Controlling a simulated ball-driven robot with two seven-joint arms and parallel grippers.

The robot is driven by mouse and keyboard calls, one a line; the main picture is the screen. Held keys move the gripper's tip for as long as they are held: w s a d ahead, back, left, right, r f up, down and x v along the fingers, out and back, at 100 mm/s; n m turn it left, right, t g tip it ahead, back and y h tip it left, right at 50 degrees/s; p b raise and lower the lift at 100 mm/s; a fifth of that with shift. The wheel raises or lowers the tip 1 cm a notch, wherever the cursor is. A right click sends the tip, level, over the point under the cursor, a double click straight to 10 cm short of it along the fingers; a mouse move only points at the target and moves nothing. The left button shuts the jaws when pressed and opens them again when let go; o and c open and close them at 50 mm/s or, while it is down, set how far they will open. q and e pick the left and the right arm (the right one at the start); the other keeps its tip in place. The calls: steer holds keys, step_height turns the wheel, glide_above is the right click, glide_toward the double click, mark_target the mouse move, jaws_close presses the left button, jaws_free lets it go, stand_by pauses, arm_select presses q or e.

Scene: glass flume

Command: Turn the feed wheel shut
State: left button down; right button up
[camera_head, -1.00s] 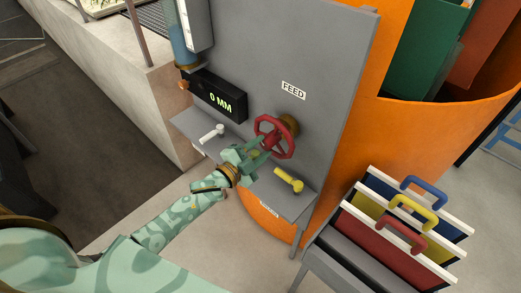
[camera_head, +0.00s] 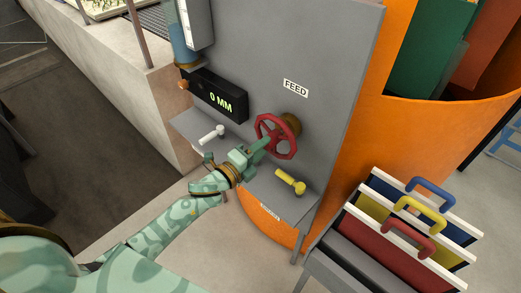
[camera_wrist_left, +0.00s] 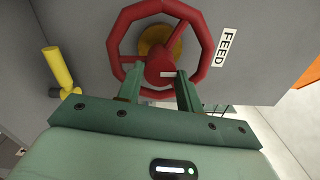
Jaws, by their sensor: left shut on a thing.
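The red feed wheel (camera_head: 277,136) is mounted on a brown-gold boss on the grey panel (camera_head: 330,60), below the FEED label (camera_head: 295,88). My left gripper (camera_head: 264,143) is at the wheel, its fingers shut on it. The lower rim is partly hidden by the gripper. The display (camera_head: 217,96) reads 0 MM. My right gripper is not in view.
A white-handled lever (camera_head: 211,134) and a yellow-handled lever (camera_head: 288,180) sit on the shelf below the wheel, left and right of my gripper. A rack with blue, yellow and red handled boards (camera_head: 405,215) stands at lower right, beside the orange drum (camera_head: 425,130).

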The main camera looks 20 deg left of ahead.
arm_select(q)
steer(key=shift+f+m, duration=0.1)
steer(key=shift+m, duration=0.2)
steer(key=c, duration=0.9)
jaws_free()
steer(key=shift+c, duration=0.2)
steer(key=b+v, duration=0.2)
steer(key=v, duration=1.4)
steer(key=shift+s+b, duration=0.2)
steer(key=shift+b, duration=0.15)
